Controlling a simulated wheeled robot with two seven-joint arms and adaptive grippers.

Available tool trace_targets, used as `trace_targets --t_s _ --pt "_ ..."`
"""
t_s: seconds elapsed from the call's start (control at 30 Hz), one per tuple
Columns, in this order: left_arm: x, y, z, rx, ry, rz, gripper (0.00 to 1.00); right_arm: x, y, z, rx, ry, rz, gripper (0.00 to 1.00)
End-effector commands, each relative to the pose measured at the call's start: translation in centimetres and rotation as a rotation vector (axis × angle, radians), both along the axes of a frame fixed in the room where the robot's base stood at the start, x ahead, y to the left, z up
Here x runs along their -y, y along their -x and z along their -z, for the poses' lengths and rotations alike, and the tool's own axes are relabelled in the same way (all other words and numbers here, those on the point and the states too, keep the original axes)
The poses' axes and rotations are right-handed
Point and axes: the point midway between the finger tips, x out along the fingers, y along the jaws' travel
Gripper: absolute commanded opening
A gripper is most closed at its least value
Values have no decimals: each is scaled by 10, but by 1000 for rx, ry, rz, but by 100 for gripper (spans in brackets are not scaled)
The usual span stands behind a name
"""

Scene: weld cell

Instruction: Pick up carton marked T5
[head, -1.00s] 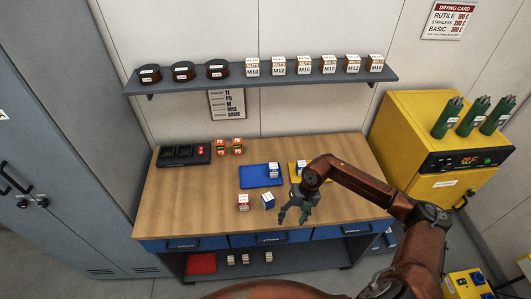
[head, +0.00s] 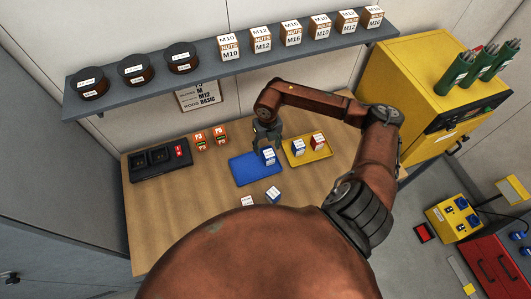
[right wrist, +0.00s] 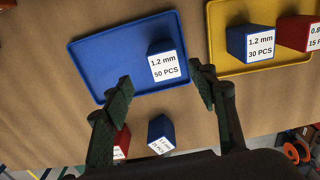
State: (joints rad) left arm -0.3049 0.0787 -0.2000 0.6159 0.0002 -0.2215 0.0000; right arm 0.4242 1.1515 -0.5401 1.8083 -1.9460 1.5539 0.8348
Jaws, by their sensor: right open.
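I cannot read T5 on any carton. A blue carton with a white label reading 1.2 mm, 50 PCS (right wrist: 164,65) stands on the blue tray (right wrist: 92,60); it also shows in the head view (head: 268,157). My right gripper (head: 268,139) is open above that tray, its fingers on either side of this carton in the right wrist view (right wrist: 160,80). A smaller blue carton (right wrist: 161,134) and a partly hidden red carton (right wrist: 121,143) stand loose on the bench in front. My left gripper is out of view.
The yellow tray (head: 309,156) holds a blue carton (head: 299,147) and a red carton (head: 319,141). Several orange P3 cartons (head: 210,137) stand beside a black charger (head: 160,161). The shelf (head: 215,72) overhangs the bench's back with spools and cartons. The bench's left front is bare.

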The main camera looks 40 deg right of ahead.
Motion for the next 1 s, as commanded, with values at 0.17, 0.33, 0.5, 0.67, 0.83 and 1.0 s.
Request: trace_targets --t_s 0.17,0.33,0.5,0.67,0.83,1.0 --pt "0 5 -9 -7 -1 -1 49 3 2 17 -4 0 4 53" --pt "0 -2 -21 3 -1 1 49 6 1 43 -2 -3 2 53" --pt "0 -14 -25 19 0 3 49 5 0 57 0 -1 0 53" --pt "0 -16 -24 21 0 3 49 6 0 59 1 0 -1 53" --pt "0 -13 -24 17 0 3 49 6 0 59 0 0 -1 45" --pt "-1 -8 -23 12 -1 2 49 6 0 59 0 0 -1 34"
